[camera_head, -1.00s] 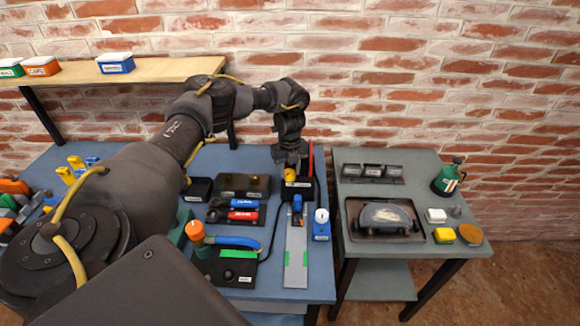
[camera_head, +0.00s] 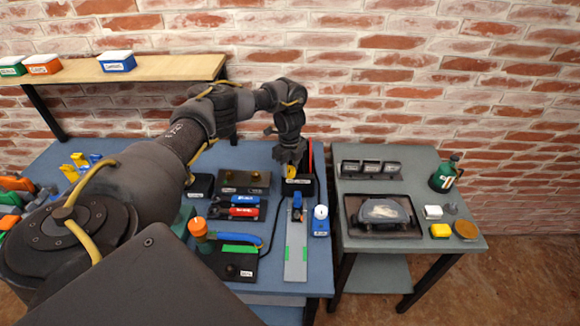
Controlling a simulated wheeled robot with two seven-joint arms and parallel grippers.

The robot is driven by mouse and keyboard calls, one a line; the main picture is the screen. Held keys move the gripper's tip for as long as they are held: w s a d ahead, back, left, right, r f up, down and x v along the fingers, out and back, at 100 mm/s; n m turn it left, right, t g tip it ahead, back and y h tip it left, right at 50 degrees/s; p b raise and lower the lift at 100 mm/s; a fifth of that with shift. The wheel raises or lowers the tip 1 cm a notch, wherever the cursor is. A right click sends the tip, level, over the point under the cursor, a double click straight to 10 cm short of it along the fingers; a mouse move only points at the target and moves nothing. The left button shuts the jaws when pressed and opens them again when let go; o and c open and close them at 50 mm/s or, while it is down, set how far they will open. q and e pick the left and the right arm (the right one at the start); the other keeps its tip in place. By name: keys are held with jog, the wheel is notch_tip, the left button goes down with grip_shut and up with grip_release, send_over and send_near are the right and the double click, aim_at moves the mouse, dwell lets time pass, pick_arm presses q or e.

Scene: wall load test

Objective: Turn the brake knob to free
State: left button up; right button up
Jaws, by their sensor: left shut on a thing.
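My left arm reaches in from the left over the blue table, and my left gripper (camera_head: 290,167) points down at its back right part. It is shut on a small yellow piece (camera_head: 290,173), which looks like a knob and is mostly hidden by the fingers. The piece is at a black box (camera_head: 302,188) with a white label too small to read. I cannot tell which way the knob points. My right gripper is not in view.
A red upright piece (camera_head: 311,157) stands close beside the gripper. A grey strip with green marks (camera_head: 296,258) and a blue block with a white dial (camera_head: 320,222) lie in front. A second grey table (camera_head: 350,255) stands to the right, past a narrow gap.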

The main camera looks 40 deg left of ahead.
aim_at(290, 169)
pick_arm(q)
jog(key=shift+a, duration=0.1)
jog(key=o, duration=1)
jog(key=shift+w+r, duration=0.1)
jog(key=shift+r, duration=0.45)
notch_tip(290, 169, up, 10)
jog(key=shift+f, duration=0.1)
